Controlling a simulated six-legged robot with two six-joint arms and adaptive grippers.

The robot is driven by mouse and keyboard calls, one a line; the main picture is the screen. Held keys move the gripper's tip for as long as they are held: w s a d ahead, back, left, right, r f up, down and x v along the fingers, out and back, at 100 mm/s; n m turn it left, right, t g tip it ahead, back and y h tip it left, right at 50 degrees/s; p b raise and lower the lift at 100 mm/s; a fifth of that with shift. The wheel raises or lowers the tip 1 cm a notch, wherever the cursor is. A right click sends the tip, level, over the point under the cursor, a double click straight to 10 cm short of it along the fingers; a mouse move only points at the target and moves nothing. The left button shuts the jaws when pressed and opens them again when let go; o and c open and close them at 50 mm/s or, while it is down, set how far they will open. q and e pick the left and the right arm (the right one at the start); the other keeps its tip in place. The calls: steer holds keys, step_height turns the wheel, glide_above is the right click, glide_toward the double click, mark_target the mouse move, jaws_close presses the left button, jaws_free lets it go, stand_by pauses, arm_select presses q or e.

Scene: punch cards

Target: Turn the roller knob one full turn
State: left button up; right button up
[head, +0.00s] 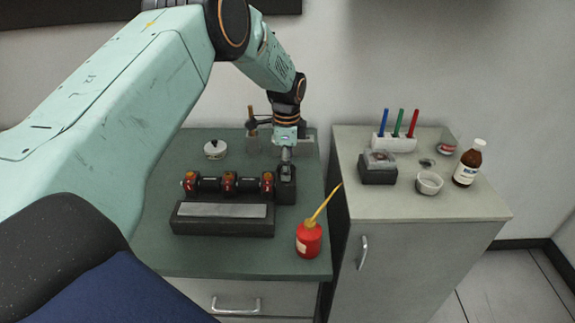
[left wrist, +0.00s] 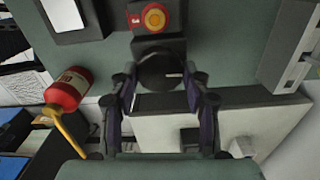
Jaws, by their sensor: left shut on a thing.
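The roller device (head: 222,219) has a dark base with a pale metal strip, and a black roller with red-orange collars (head: 228,183) lies behind the strip. My left gripper (head: 287,167) reaches down at the roller's right end, over a dark block (head: 286,190). In the left wrist view the round black roller knob (left wrist: 160,71) lies between the two fingers of my left gripper (left wrist: 160,84), which is shut on it. A short white mark on the knob points right in that view. The knob is mostly hidden in the head view. My right gripper is not in view.
A red oil can (head: 309,240) with a yellow spout stands front right of the device. A white round item (head: 215,149) sits behind.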

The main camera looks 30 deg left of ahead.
arm_select(q)
steer(key=shift+a+r, duration=0.15)
stand_by(0.3)
steer(key=o, duration=1.2)
steer(key=shift+s+a, duration=0.1)
steer(key=shift+s, duration=0.05)
steer(key=shift+c, duration=0.2)
steer(key=shift+d, duration=0.2)
step_height(320, 180, up, 12)
